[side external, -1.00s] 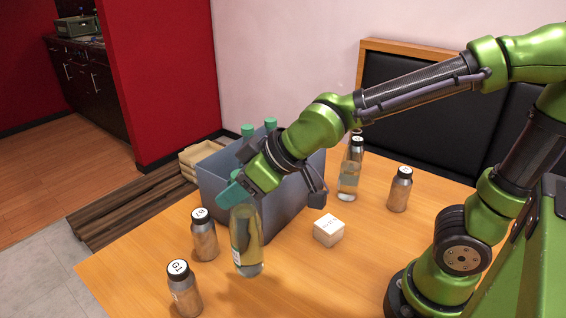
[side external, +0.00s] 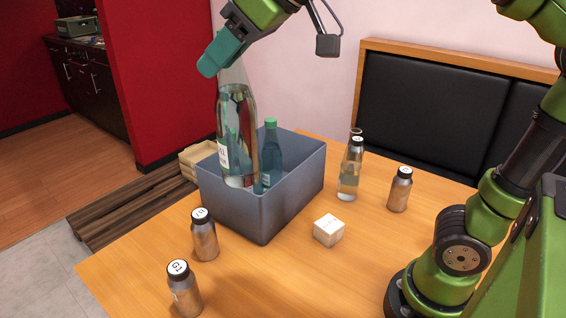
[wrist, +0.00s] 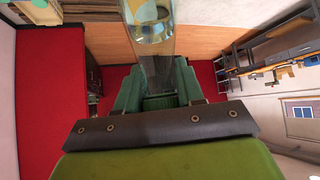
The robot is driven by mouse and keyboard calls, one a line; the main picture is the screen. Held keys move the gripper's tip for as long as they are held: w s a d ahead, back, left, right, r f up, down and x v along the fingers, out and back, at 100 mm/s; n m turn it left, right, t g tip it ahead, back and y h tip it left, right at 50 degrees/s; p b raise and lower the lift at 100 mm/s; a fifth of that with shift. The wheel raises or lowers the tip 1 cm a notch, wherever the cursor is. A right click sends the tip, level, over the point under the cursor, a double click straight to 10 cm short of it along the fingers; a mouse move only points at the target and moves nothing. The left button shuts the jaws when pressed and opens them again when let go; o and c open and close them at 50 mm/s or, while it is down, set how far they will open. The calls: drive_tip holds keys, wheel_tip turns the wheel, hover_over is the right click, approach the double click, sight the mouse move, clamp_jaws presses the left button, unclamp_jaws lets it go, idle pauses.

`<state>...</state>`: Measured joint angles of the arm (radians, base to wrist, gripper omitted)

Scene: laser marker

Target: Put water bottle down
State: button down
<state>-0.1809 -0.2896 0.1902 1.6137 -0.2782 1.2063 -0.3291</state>
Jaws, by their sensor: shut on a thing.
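A clear glass water bottle (side external: 237,130) with a white label hangs upright from my gripper (side external: 222,58) in the side view. My gripper is shut on its narrow top. The bottle's lower part overlaps the left part of the grey bin (side external: 262,212); it appears to be over or partly within the bin's opening. In the wrist view the bottle (wrist: 152,40) extends up from between my green fingers (wrist: 158,95). A green-capped bottle (side external: 271,155) stands inside the bin, and another green bottle shows partly hidden behind the held one.
Metal bottles with black caps (side external: 204,236) (side external: 184,290) stand front left of the bin, and another (side external: 400,190) stands at right. A clear bottle (side external: 350,170) and a white box (side external: 328,230) are right of the bin. The front middle of the table (side external: 290,285) is clear.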

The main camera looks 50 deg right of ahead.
drive_tip(key=shift+w+d+f+n+g+y, duration=0.15)
drive_tip(key=shift+w+d+f+n+y, duration=0.3)
drive_tip(key=shift+w+d+f, duration=2.3)
drive_tip(key=shift+w+d+f+n+g+y, duration=0.25)
drive_tip(key=shift+w+d+n, duration=0.6)
drive_tip(key=shift+d, duration=3.8)
drive_tip(key=shift+w+d+f+n+g+y, duration=0.1)
drive_tip(key=shift+w+d+f+n+y, duration=0.15)
drive_tip(key=shift+w+d+f, duration=2.55)
drive_tip(key=f, duration=0.5)
drive_tip(key=d+f, duration=0.1)
drive_tip(key=f, duration=0.4)
drive_tip(key=s+f, duration=0.1)
drive_tip(key=f, duration=0.4)
drive_tip(key=shift+d+f, duration=0.1)
drive_tip(key=shift+d, duration=0.3)
drive_tip(key=shift+f, duration=0.1)
drive_tip(key=c, duration=0.7)
unclamp_jaws()
drive_tip(key=shift+f, duration=0.15)
